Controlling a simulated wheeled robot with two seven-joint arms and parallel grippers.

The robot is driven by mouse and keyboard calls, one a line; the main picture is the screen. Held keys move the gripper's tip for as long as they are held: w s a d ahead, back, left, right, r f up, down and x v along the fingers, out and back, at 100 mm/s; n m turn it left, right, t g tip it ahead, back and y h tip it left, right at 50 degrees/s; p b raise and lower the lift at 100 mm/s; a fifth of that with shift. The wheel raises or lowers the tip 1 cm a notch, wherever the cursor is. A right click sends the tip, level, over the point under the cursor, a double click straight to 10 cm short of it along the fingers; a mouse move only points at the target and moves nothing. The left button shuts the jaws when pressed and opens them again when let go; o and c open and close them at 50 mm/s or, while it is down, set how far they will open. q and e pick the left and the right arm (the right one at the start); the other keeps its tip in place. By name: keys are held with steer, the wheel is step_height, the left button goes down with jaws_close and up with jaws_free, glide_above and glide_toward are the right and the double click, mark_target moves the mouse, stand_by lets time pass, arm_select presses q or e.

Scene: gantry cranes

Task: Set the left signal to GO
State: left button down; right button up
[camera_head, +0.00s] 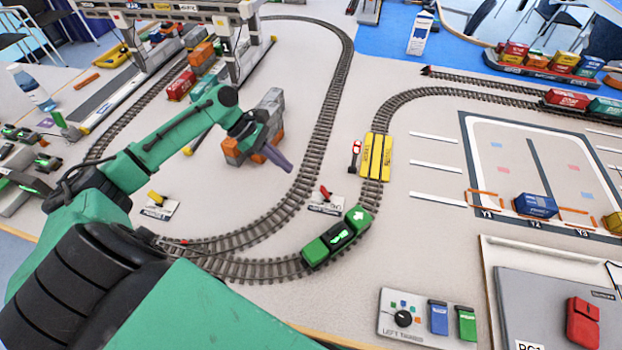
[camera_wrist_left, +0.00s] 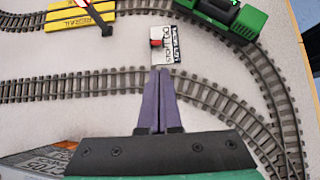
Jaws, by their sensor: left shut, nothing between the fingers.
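A small white plate with a red lever (camera_head: 325,193) lies on the table inside the track curve. In the left wrist view the plate (camera_wrist_left: 168,57) bears STOP and GO lettering, and its red knob (camera_wrist_left: 156,43) is near the left edge. I cannot tell which word the lever points to. A red-and-white signal post (camera_head: 355,152) stands beside the yellow track piece. My left gripper (camera_head: 287,167), with purple fingers, is shut and empty, up and left of the plate in the head view. In the left wrist view its fingertips (camera_wrist_left: 160,71) point towards the plate. My right gripper is not in view.
A green locomotive (camera_head: 338,238) stands on the track near the plate. A yellow lever plate (camera_head: 158,205) lies further left. Gantry crane legs (camera_head: 230,50) and stacked containers (camera_head: 255,130) stand behind my left arm. A knob panel (camera_head: 425,318) lies at the front.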

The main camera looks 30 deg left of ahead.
mark_target(325, 192)
arm_select(q)
steer(key=x, duration=0.5)
steer(key=shift+w+f, duration=0.1)
steer(key=shift+w, duration=0.25)
steer(key=x, duration=0.4)
steer(key=shift+s+d+f, duration=0.1)
steer(key=shift+f, duration=0.05)
steer(key=shift+d+f, duration=0.25)
steer(key=shift+f, duration=0.1)
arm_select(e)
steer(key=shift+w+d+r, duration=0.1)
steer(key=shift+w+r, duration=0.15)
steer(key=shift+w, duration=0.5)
arm_select(q)
steer(key=shift+p, duration=0.3)
